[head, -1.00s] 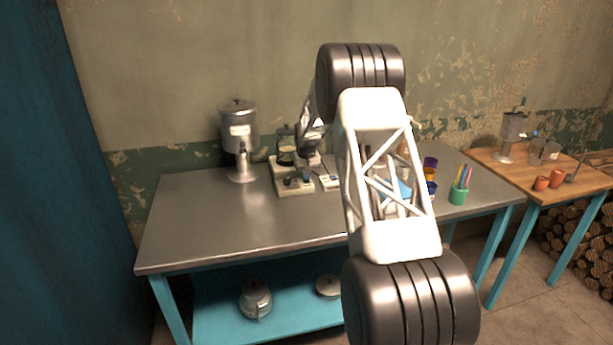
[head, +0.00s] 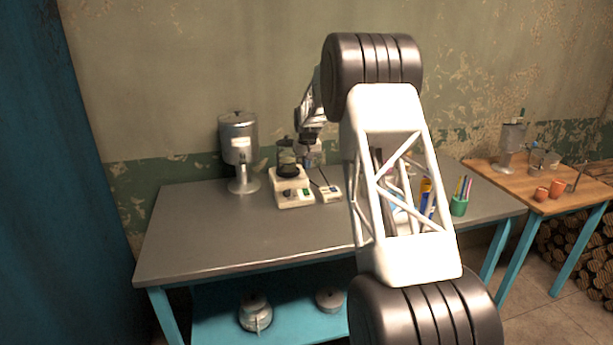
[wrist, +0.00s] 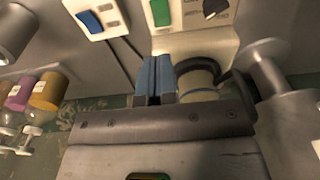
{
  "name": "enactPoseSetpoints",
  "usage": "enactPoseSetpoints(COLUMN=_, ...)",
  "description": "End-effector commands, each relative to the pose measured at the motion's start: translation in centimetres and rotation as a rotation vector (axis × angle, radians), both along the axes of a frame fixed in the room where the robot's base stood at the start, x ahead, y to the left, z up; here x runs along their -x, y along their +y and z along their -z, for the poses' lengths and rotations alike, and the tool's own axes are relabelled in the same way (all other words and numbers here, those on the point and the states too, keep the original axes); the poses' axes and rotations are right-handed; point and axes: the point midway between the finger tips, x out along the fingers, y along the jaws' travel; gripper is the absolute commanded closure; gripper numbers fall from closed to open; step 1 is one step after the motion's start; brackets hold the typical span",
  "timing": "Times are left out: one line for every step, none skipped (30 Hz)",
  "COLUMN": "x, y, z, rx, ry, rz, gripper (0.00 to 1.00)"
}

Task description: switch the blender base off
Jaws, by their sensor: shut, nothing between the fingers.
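The blender base (head: 293,200) is a white block on the metal table, with a dark-lidded jar (head: 286,160) on it. Its front carries a green switch (head: 304,193) and a dark knob (head: 287,194). The wrist view shows the green switch (wrist: 161,12) and dark knob (wrist: 213,8) at the top edge. My gripper (wrist: 156,62) is shut and empty, its blue fingers together beside a round pale part with a dark loop. The fingertips lie below the green switch in that view, apart from it. In the head view my gripper (head: 307,160) is small and partly unclear beside the jar.
A small white box (head: 329,194) with a switch sits right of the base; its blue switch (wrist: 90,21) shows in the wrist view. A metal urn (head: 239,150) stands left. A green pen cup (head: 459,206) stands right. The table's front left is clear.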

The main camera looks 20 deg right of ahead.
Motion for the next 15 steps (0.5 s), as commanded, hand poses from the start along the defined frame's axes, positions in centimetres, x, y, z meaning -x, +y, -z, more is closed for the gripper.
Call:
enactPoseSetpoints(x=0.1, y=0.0, z=-0.8, rx=0.0, ry=0.0, rz=0.0, gripper=1.0)
enactPoseSetpoints(x=0.1, y=0.0, z=-1.2, rx=0.0, ry=0.0, rz=0.0, gripper=1.0)
enactPoseSetpoints(x=0.1, y=0.0, z=-1.6, rx=0.0, ry=0.0, rz=0.0, gripper=1.0)
enactPoseSetpoints(x=0.1, y=0.0, z=-1.9, rx=0.0, ry=-0.001, rz=0.0, gripper=1.0)
enactPoseSetpoints(x=0.2, y=0.0, z=-2.2, rx=0.0, ry=-0.001, rz=0.0, gripper=1.0)
enactPoseSetpoints(x=0.2, y=0.0, z=-2.6, rx=0.0, ry=-0.001, rz=0.0, gripper=1.0)
enactPoseSetpoints(x=0.2, y=0.0, z=-2.8, rx=0.0, ry=-0.001, rz=0.0, gripper=1.0)
enactPoseSetpoints(x=0.2, y=0.0, z=-3.0, rx=0.0, ry=-0.001, rz=0.0, gripper=1.0)
enactPoseSetpoints(x=0.3, y=0.0, z=-3.2, rx=0.0, ry=0.0, rz=0.0, gripper=1.0)
enactPoseSetpoints(x=0.3, y=0.0, z=-3.3, rx=0.0, ry=0.0, rz=0.0, gripper=1.0)
enactPoseSetpoints(x=0.3, y=0.0, z=-3.4, rx=0.0, ry=0.0, rz=0.0, gripper=1.0)
enactPoseSetpoints(x=0.3, y=0.0, z=-3.4, rx=0.0, ry=0.0, rz=0.0, gripper=1.0)
enactPoseSetpoints(x=0.3, y=0.0, z=-3.5, rx=0.0, ry=0.0, rz=0.0, gripper=1.0)
enactPoseSetpoints(x=0.3, y=0.0, z=-3.5, rx=0.0, ry=0.0, rz=0.0, gripper=1.0)
enactPoseSetpoints(x=0.3, y=0.0, z=-3.5, rx=0.0, ry=0.0, rz=0.0, gripper=1.0)
